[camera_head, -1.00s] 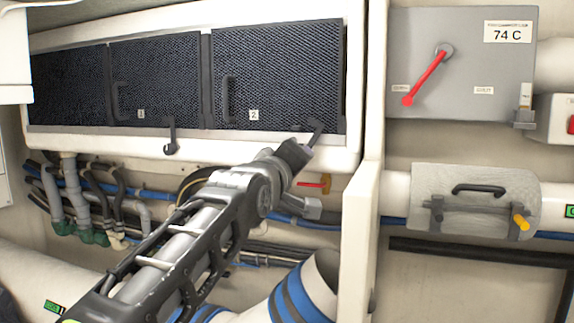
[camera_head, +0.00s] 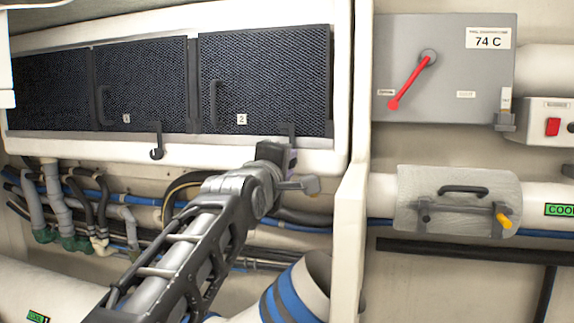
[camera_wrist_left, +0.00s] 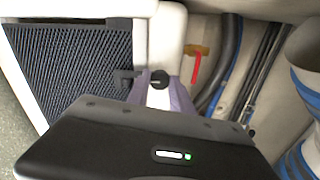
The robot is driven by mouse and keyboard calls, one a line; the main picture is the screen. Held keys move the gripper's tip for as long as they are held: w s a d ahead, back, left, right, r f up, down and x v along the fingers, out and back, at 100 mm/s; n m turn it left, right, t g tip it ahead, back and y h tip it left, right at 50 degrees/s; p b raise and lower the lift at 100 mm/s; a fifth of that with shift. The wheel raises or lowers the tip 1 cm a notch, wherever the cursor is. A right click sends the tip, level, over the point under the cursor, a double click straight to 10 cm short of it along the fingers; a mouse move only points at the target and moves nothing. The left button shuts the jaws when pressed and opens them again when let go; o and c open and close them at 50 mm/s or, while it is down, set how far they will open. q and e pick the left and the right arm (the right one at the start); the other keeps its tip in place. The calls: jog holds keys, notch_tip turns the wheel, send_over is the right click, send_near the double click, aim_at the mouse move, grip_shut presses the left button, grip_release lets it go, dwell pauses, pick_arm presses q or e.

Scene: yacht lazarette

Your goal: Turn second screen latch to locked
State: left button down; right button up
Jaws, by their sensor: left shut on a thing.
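The second screen (camera_head: 265,85) is a dark mesh panel labelled 2, with a black handle at its left. Its dark latch (camera_head: 292,130) is at the panel's lower edge, towards the right, and my gripper hides its lower part. My left gripper (camera_head: 288,157) is at that lower edge, shut on the latch. In the left wrist view, the purple-sided fingers (camera_wrist_left: 160,95) are around a black round-ended part of the latch (camera_wrist_left: 158,78), beside the mesh (camera_wrist_left: 75,55). My right gripper is not in view.
Screen 1 (camera_head: 145,80) is to the left, with its own black latch (camera_head: 156,142) hanging down. Pipes and hoses (camera_head: 95,205) run below the white frame. A white vertical edge (camera_head: 350,215) stands close right, before a grey box with a red lever (camera_head: 410,82).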

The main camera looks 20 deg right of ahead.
pick_arm(q)
jog(key=c, duration=1.1)
grip_release()
jog(key=shift+c, duration=0.2)
jog(key=b+v, duration=0.4)
jog(key=v, duration=0.3)
jog(key=shift+s+a+b, duration=0.25)
jog(key=shift+s+b, duration=0.1)
